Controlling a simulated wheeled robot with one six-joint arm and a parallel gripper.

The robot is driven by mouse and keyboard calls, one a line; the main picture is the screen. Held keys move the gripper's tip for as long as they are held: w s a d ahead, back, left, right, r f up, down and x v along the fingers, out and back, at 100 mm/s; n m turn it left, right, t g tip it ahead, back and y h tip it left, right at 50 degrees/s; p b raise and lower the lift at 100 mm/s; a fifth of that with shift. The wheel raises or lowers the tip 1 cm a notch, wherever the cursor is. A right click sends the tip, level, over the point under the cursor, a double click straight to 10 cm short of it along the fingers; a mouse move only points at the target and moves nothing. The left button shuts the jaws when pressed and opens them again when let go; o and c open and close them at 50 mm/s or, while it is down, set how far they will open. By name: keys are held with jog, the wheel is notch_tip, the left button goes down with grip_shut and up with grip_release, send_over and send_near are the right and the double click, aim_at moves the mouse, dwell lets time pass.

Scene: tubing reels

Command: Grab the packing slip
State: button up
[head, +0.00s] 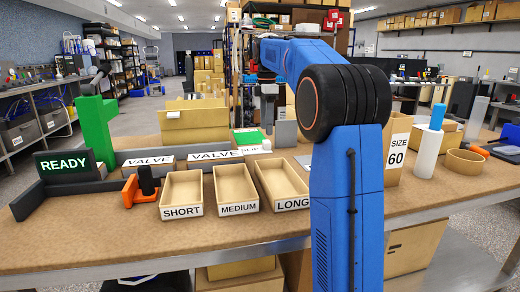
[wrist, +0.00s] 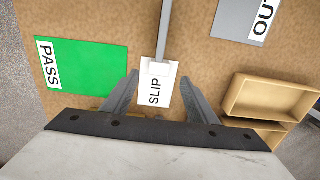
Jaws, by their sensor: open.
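The packing slip (wrist: 155,96) is a small white card marked SLIP. In the wrist view it lies between and beyond my two fingers, its upper end at a thin grey bar. My gripper (wrist: 159,79) is open, with one finger on each side of the slip and a gap to both. I cannot tell how high the fingertips are above it. In the head view my gripper (head: 268,122) points down over the back of the table, and the slip is partly hidden there.
A green PASS mat (wrist: 95,68) lies left of the slip. A grey OUT plate (wrist: 232,18) and cardboard trays (wrist: 268,97) are to the right. In the head view, SHORT (head: 181,190), MEDIUM (head: 236,186) and LONG (head: 282,182) trays stand nearer the front. A READY sign (head: 65,164) stands left.

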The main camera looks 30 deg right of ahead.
aim_at(267, 141)
jog(key=shift+d+f, duration=0.2)
jog(key=shift+f, duration=2.95)
jog(key=c, duration=1.1)
